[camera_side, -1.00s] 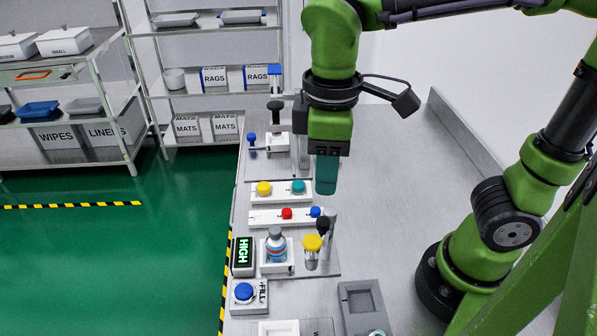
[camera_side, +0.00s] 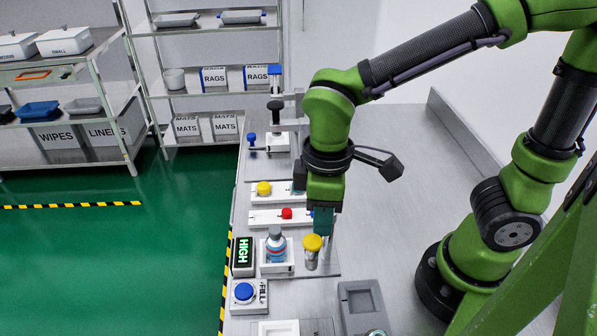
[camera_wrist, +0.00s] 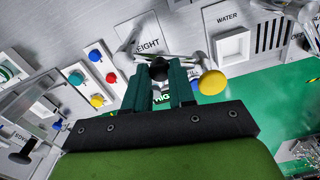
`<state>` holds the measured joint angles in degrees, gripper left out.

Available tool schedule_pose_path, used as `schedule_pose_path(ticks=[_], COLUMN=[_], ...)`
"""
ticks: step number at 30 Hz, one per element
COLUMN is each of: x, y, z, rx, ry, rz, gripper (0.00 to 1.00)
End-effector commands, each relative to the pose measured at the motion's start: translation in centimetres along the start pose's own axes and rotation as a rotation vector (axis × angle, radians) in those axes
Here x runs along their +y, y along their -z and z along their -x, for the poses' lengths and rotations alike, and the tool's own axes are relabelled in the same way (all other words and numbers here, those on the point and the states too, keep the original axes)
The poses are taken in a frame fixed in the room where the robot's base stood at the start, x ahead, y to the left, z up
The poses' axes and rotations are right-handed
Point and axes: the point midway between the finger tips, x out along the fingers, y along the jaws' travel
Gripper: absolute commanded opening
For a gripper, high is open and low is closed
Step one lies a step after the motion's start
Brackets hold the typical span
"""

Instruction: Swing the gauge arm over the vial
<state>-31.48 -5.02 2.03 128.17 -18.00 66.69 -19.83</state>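A vial (camera_side: 276,247) with a red-and-blue label and grey cap stands upright in a white holder (camera_side: 277,268) in the side view. Just right of it is a post with a yellow knob (camera_side: 312,243), also in the wrist view (camera_wrist: 212,82). A black knob (camera_wrist: 159,73), apparently the gauge arm's, sits between my fingertips in the wrist view; in the side view my fingers hide it. My gripper (camera_side: 323,226) points down behind the yellow knob. Its teal fingers (camera_wrist: 160,84) stand apart on either side of the black knob; contact is unclear.
A lit HIGH display (camera_side: 243,256) and a blue FILL button (camera_side: 243,292) are left of and in front of the vial. Strips with coloured buttons (camera_side: 265,217) lie behind it. A grey tray (camera_side: 361,303) sits front right; the bench to the right is bare.

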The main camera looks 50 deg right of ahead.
Motion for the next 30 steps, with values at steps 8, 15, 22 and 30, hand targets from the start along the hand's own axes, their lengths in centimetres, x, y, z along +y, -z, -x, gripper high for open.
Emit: schedule_pose_path(ticks=[8, 15, 22, 30], x=[0.0, 0.0, 0.2, 0.6], y=[0.0, 0.1, 0.4, 1.3], z=[0.0, 0.1, 0.1, 0.1], rx=[0.0, 0.0, 0.0, 0.0], ry=[0.0, 0.0, 0.0, 0.001], rz=[0.0, -0.011, -0.091, -0.302], gripper=[0.0, 0.0, 0.0, 0.0])
